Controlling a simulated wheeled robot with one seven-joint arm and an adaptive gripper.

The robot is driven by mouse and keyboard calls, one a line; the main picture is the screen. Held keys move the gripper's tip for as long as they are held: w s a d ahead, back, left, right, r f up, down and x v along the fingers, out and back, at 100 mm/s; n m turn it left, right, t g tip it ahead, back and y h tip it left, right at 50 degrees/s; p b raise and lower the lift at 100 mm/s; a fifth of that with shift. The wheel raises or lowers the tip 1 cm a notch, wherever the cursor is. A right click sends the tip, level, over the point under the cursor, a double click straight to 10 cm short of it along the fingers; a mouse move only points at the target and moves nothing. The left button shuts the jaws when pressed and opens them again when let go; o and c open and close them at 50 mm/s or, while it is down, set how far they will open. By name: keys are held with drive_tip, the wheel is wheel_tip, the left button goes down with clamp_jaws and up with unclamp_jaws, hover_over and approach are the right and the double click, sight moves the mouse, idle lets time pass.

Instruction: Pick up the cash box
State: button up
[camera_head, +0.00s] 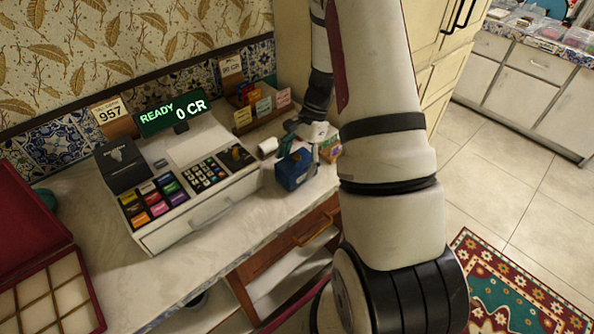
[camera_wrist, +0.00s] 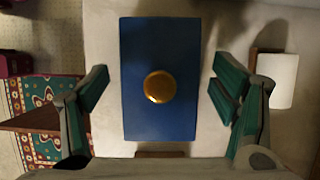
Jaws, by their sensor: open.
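The cash box is a small blue box (camera_head: 293,170) on the counter, to the right of the cash register in the head view. In the wrist view the blue box (camera_wrist: 160,112) shows from above, with a round brass knob (camera_wrist: 160,87) on its top. My gripper (camera_wrist: 160,88) is open, with one green-padded finger on each side of the box and a gap on both sides. In the head view my gripper (camera_head: 305,140) is just above and behind the box, partly hidden by it and by my arm.
The cash register (camera_head: 190,180) stands close on the left. A white roll (camera_head: 268,147) and a small colourful box (camera_head: 330,149) are beside the blue box. A card holder (camera_head: 262,108) stands behind. An open red case (camera_head: 40,262) lies at the far left. A drawer (camera_head: 285,262) is below the counter.

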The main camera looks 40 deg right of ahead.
drive_tip(key=shift+c, duration=0.6)
drive_tip(key=c, duration=1.3)
drive_tip(key=shift+r, duration=0.1)
